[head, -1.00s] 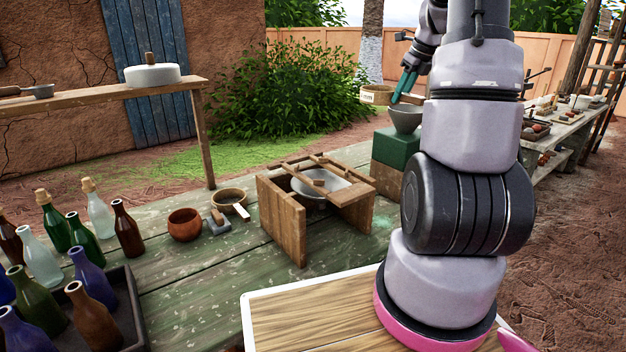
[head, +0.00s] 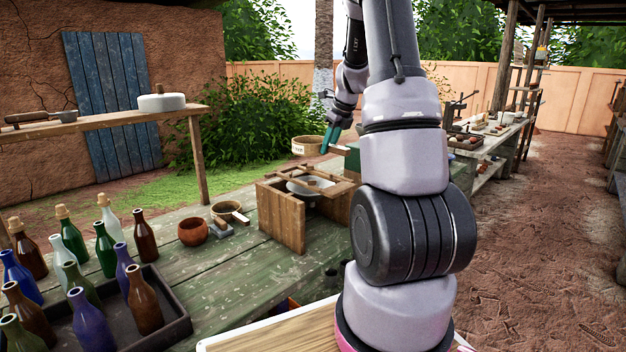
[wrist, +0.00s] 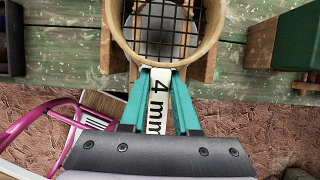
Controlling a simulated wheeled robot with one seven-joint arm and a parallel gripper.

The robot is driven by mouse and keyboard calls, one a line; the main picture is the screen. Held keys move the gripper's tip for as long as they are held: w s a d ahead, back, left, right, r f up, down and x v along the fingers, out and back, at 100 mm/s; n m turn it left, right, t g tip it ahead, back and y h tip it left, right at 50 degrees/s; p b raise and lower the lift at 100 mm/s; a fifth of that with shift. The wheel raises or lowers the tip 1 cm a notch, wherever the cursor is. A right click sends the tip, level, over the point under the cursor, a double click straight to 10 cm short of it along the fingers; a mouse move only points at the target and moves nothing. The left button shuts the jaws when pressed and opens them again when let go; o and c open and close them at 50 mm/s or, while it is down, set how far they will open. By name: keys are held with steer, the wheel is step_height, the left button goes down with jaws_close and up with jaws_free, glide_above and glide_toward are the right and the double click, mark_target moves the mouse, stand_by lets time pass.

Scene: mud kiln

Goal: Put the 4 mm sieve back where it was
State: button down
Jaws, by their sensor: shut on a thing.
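The 4 mm sieve (head: 307,147) is a round, light wooden ring with a dark wire mesh. In the wrist view its rim (wrist: 214,30) and white "4 mm" handle tag (wrist: 159,105) show clearly. My gripper (head: 327,142) has its teal fingers (wrist: 160,76) shut on the tagged handle. The sieve is held in the air, behind and above the wooden stand (head: 281,222) in the head view. From the wrist it overlaps the stand and a pale bowl seen through the mesh. The gap below it cannot be judged. Another round sieve-like pan (head: 227,207) with a pale handle lies on the table.
A grey bowl (head: 303,188) sits in the stand under wooden rails. A green block (wrist: 285,40) is right of the sieve in the wrist view. Green table planks (head: 235,275) are bare in front.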

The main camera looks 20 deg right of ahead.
step_height(320, 180, down, 9)
steer(key=shift+r, duration=0.15)
stand_by(0.4)
steer(key=shift+f, duration=0.3)
steer(key=c, duration=0.7)
jaws_free()
steer(key=shift+o, duration=0.2)
